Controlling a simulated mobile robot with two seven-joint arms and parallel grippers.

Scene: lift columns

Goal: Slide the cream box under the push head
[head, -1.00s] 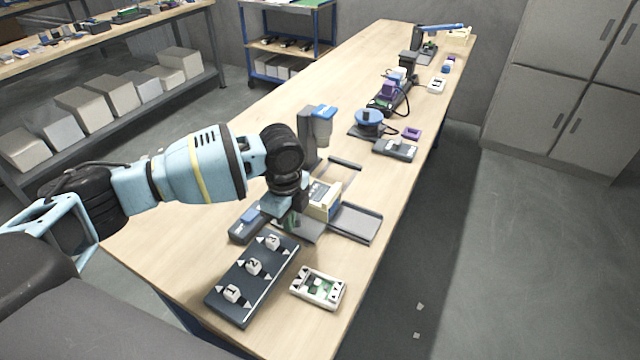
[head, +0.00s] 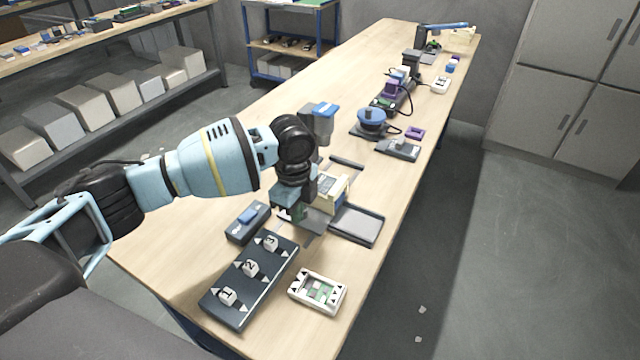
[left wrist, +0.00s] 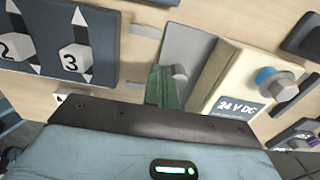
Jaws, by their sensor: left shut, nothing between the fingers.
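The cream box (head: 336,193) stands on a grey base among the rails of a fixture on the bench. In the left wrist view, the box (left wrist: 228,75) shows a "24 V DC" label. A blue-topped grey head on a post (head: 323,122), seemingly the push head, stands behind the box; its underside is partly hidden. My left gripper (head: 286,214) is low, to the left of the box, partly hidden by its own wrist. Its green fingers (left wrist: 166,87) are shut and empty, and appear apart from the box. My right gripper is in no view.
A dark board with numbered knobs (head: 240,302), a blue-button box (head: 248,221) and a white-framed panel (head: 318,291) lie nearby. A grey tray (head: 357,224) extends right of the box. A blue reel (head: 371,121) stands farther back. Bare bench lies left of the fixture.

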